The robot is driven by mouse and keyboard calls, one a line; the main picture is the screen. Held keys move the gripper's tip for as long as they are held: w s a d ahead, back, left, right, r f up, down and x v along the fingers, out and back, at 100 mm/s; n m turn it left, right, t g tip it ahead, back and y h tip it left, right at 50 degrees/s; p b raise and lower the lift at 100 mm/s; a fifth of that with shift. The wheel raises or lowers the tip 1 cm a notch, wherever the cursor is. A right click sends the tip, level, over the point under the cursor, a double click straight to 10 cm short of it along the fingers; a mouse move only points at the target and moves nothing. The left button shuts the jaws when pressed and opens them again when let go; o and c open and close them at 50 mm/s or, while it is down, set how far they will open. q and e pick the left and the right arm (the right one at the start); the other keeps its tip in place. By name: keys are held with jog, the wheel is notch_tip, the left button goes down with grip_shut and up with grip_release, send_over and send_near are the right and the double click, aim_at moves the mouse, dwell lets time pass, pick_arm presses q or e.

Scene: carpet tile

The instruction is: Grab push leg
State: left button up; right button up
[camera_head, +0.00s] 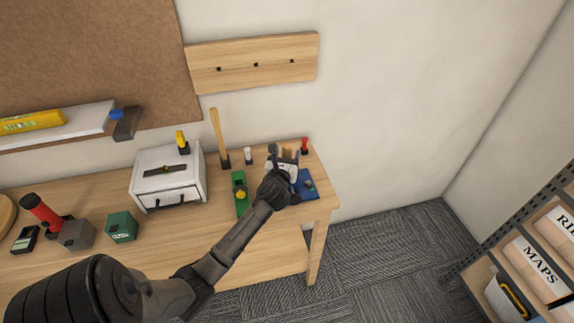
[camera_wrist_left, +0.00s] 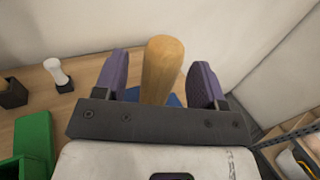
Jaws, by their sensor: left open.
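What I take for the push leg is an upright wooden peg (camera_wrist_left: 162,65) with a rounded top, seen in the left wrist view. It stands between the two purple-padded fingers of my left gripper (camera_wrist_left: 161,80), with a gap on either side. In the head view the peg (camera_head: 287,152) shows small at the table's right end, at the gripper (camera_head: 284,155). The gripper is open. The peg's lower part is hidden behind the gripper's dark crossbar, with a bit of blue beside it. My right gripper is out of view.
The wooden table (camera_head: 270,245) also holds a green block (camera_head: 240,192), a blue item (camera_head: 305,184), a small red-topped item (camera_head: 304,146), a white-topped peg (camera_head: 248,156), a tall wooden stick (camera_head: 219,138) and a white box (camera_head: 168,176). A shelf (camera_head: 520,255) stands at right.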

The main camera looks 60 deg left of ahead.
pick_arm(q)
jog(key=shift+x, duration=1.35)
jog(key=c, duration=1)
